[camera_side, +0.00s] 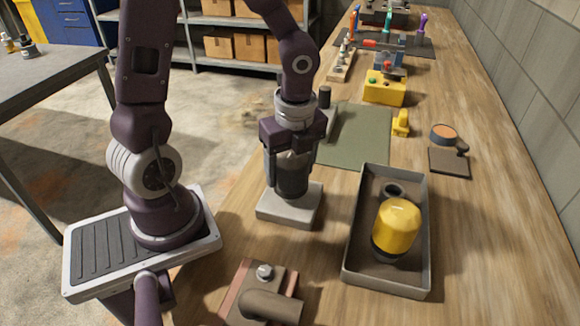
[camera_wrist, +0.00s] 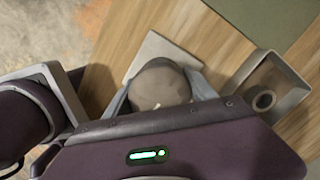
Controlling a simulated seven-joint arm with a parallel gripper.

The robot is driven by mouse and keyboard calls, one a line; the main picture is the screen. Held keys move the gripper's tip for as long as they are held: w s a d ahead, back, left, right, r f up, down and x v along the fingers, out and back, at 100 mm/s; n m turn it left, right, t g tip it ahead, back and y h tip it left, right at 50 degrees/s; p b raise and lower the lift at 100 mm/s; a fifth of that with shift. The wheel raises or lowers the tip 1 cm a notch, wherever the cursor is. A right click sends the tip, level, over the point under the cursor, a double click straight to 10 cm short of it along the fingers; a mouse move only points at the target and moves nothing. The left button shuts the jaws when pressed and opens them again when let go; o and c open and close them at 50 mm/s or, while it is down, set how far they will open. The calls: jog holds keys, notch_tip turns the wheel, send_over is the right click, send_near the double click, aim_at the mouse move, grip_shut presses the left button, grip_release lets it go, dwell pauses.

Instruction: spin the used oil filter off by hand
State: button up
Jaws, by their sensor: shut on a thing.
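The used oil filter (camera_side: 291,178) is a dark grey canister standing upright on a pale square block (camera_side: 272,208) near the left edge of the bench. My gripper (camera_side: 289,165) is above it, pointing down, with its fingers shut around the filter's sides. In the wrist view the filter's rounded top (camera_wrist: 160,86) shows between the two fingers, with the pale block (camera_wrist: 150,50) behind it. The joint between filter and block is partly in shadow, and I cannot tell how tight it is.
A grey tray (camera_side: 424,240) to the right holds a yellow canister (camera_side: 397,228) and a dark ring (camera_side: 393,191). A metal part with a bolt (camera_side: 265,272) lies in front. A green mat (camera_side: 362,135) lies behind, mostly clear. A yellow box (camera_side: 385,91) stands farther back.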

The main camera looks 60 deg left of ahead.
jog(key=c, duration=0.5)
jog(key=n, duration=0.4)
jog(key=shift+n+g, duration=0.3)
jog(key=shift+n, duration=0.1)
jog(key=n, duration=0.3)
jog(key=shift+s, duration=0.1)
jog(key=n, duration=0.4)
jog(key=shift+d+g+h, duration=0.1)
jog(key=shift+g+h, duration=0.2)
jog(key=shift+h, duration=0.1)
jog(key=n, duration=0.5)
jog(key=shift+r+h, duration=0.1)
jog(key=shift+h, duration=0.2)
jog(key=o, duration=1.9)
